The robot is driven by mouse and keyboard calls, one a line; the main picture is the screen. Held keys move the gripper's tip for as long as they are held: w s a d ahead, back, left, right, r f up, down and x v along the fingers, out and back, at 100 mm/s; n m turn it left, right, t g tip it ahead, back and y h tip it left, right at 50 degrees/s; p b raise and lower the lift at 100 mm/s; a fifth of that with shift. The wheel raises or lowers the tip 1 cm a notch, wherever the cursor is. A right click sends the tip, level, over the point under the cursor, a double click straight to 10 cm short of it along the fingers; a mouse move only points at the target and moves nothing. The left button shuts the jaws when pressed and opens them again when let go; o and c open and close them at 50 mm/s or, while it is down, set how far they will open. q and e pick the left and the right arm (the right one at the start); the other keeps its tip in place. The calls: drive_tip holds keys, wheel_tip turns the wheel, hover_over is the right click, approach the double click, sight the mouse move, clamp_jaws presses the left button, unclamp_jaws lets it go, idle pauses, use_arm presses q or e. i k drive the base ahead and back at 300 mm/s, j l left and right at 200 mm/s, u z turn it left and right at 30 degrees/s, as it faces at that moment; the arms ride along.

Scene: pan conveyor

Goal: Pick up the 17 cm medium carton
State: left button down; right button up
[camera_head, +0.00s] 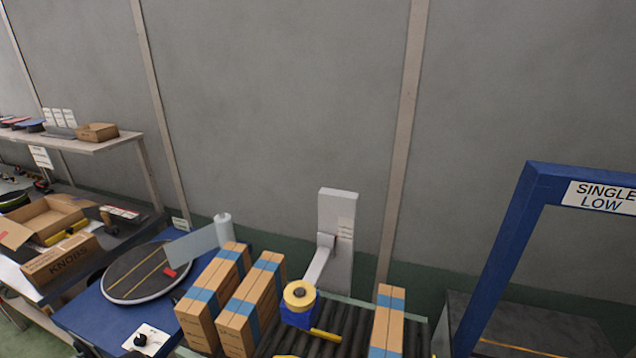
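Two brown cartons with blue tape bands, a left one (212,296) and a middle one (250,304), stand side by side at the left end of the roller conveyor. A third, narrower-looking taped carton (388,322) stands farther right on the conveyor, cut off by the bottom edge. I cannot read a size on any of them, so I cannot tell which is the 17 cm medium carton. Neither of my grippers is in view.
A yellow tape roll on a blue holder (299,302) sits between the cartons on the rollers (345,318). A round turntable (146,272) stands on the blue table at left. An open carton (45,218) lies behind it. A blue frame (505,245) rises at right.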

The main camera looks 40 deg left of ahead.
sight(244, 321)
drive_tip(key=u, duration=1.75)
